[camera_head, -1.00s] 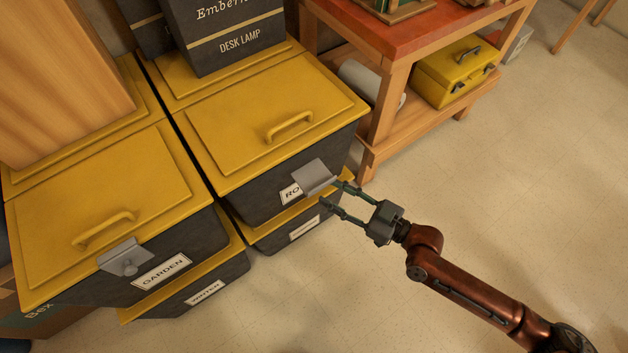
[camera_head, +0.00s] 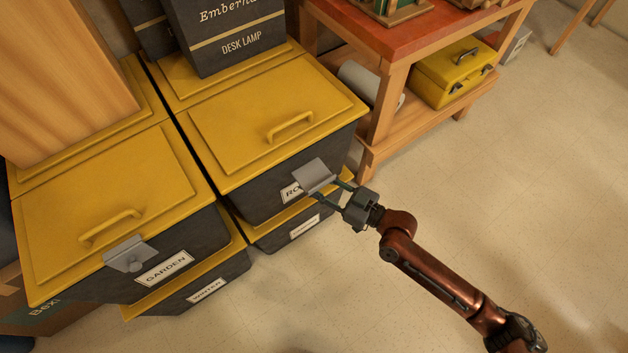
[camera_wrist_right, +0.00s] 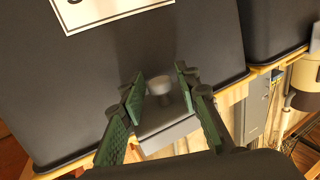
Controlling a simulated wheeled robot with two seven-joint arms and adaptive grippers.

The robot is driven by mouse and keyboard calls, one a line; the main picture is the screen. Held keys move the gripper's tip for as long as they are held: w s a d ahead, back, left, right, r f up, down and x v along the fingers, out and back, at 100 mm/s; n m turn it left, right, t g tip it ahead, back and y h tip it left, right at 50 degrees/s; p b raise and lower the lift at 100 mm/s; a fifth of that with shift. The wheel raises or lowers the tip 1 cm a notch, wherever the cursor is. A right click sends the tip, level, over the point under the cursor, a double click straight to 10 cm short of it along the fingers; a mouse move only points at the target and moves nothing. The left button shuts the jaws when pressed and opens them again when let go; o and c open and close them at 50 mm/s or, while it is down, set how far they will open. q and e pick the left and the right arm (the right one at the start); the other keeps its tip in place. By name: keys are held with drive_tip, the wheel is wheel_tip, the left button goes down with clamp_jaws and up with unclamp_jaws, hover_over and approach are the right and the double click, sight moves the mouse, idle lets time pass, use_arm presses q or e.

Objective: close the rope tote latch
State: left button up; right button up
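The rope tote (camera_head: 262,195) is a dark bin with a yellow lid (camera_head: 245,145) and a front label partly hidden, showing "RO". Its grey latch (camera_head: 314,176) sticks out from the front edge of the lid, swung out from the bin wall. My right gripper (camera_head: 327,190) is at the latch, just in front of the tote. In the right wrist view its green-padded fingers (camera_wrist_right: 160,88) are spread, with the grey latch plate (camera_wrist_right: 168,132) and its round knob between them. I cannot tell whether either finger touches it. My left gripper is not in view.
More totes sit below. A desk lamp box (camera_head: 225,35) stands behind. A wooden bench (camera_head: 385,130) with a yellow toolbox (camera_head: 455,70) is at right. The floor in front is clear.

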clamp_jaws()
idle(0.3)
